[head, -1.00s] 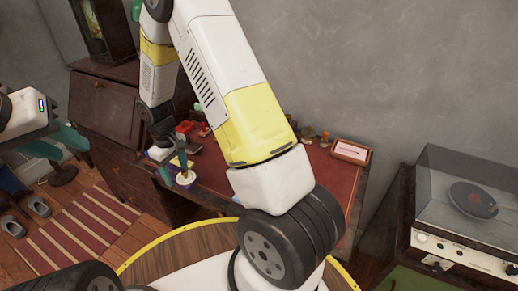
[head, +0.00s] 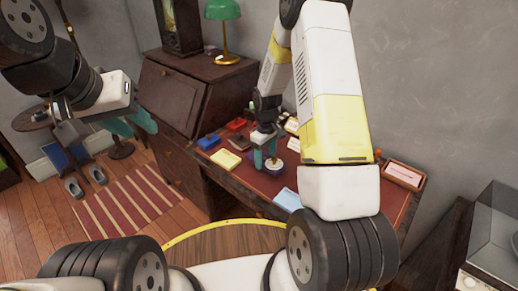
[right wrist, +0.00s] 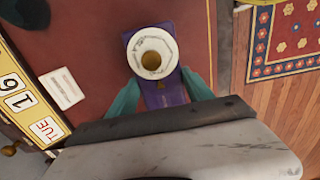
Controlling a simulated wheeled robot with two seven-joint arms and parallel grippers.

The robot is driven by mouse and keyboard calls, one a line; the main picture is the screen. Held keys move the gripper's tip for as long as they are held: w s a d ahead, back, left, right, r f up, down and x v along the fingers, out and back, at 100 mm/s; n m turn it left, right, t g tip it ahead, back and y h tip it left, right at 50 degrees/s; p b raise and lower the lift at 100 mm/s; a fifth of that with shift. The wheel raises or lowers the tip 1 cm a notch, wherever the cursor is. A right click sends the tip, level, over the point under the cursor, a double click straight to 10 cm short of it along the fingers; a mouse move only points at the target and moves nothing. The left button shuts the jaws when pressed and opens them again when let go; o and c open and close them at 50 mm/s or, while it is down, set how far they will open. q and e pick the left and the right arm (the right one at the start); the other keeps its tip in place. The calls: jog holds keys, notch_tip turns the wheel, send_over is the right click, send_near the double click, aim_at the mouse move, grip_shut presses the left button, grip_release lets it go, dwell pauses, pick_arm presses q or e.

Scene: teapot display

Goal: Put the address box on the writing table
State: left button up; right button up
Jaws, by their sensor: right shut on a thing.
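The writing table (head: 246,187) has a red top and stands ahead of me, against the wall. My right gripper (head: 265,150) points down over its top. In the right wrist view its green fingers (right wrist: 162,94) are shut on a purple block-like thing (right wrist: 172,97), perhaps the address box. A white ring with a gold centre (right wrist: 152,52) covers part of this purple thing. I cannot tell whether the purple thing touches the table. My left gripper (head: 138,122) is open and empty, away from the table on the left, above the floor.
A pink-red tray (head: 404,174) lies at the table's right end. A yellow pad (head: 226,159), a light blue sheet (head: 287,199) and small items lie on the top. A dark bureau with a green lamp (head: 223,12) stands behind left. A striped rug (head: 140,205) covers the floor.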

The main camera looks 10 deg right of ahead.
aim_at(267, 159)
jog(key=shift+d+f, duration=0.2)
jog(key=shift+f, duration=1.6)
jog(key=shift+f, duration=0.15)
jog(key=o, duration=1.5)
